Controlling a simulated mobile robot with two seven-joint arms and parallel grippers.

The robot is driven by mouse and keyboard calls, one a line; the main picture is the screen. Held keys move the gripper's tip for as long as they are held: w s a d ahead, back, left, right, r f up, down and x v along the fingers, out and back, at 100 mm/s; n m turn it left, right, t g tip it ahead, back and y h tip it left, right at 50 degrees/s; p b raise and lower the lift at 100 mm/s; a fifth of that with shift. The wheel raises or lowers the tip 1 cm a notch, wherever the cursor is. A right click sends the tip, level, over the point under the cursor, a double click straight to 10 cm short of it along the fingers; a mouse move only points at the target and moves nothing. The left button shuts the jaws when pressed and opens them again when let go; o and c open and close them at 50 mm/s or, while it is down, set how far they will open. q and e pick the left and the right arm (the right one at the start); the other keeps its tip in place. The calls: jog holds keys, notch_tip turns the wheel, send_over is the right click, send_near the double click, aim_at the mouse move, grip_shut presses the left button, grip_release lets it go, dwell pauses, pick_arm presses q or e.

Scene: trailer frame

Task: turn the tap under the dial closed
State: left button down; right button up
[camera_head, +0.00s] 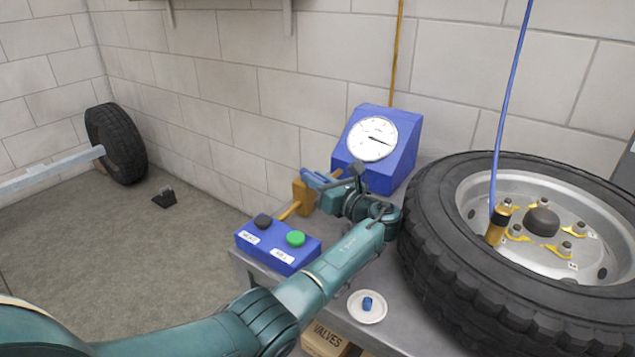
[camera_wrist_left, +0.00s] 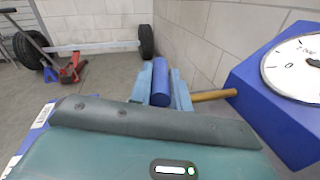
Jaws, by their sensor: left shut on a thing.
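The dial (camera_head: 372,138) is a white round face with a dark needle on a blue box (camera_head: 402,150) against the wall; it also shows in the left wrist view (camera_wrist_left: 294,68). Below it, the tap's brass body (camera_head: 302,197) sits on a pipe. My left gripper (camera_head: 316,178) is at the tap, partly hiding it in the head view. In the left wrist view the blue tap handle (camera_wrist_left: 161,82) lies between the two light-blue fingers, which are shut on it. A brass pipe (camera_wrist_left: 214,96) runs from there to the dial box. My right gripper is not in view.
A blue button box (camera_head: 277,246) with a dark and a green button stands in front of the tap. A large wheel (camera_head: 430,240) lies to the right. A white dish (camera_head: 367,318) holding a small blue piece sits at the table front.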

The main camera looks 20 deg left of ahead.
aim_at(317, 177)
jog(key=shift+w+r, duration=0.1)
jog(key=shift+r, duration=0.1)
pick_arm(q)
jog(key=c, duration=1.3)
grip_release()
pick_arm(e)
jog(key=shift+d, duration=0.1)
pick_arm(q)
jog(key=shift+r, duration=0.1)
notch_tip(317, 177, up, 9)
jog(key=p, duration=0.3)
jog(key=shift+r, duration=0.4)
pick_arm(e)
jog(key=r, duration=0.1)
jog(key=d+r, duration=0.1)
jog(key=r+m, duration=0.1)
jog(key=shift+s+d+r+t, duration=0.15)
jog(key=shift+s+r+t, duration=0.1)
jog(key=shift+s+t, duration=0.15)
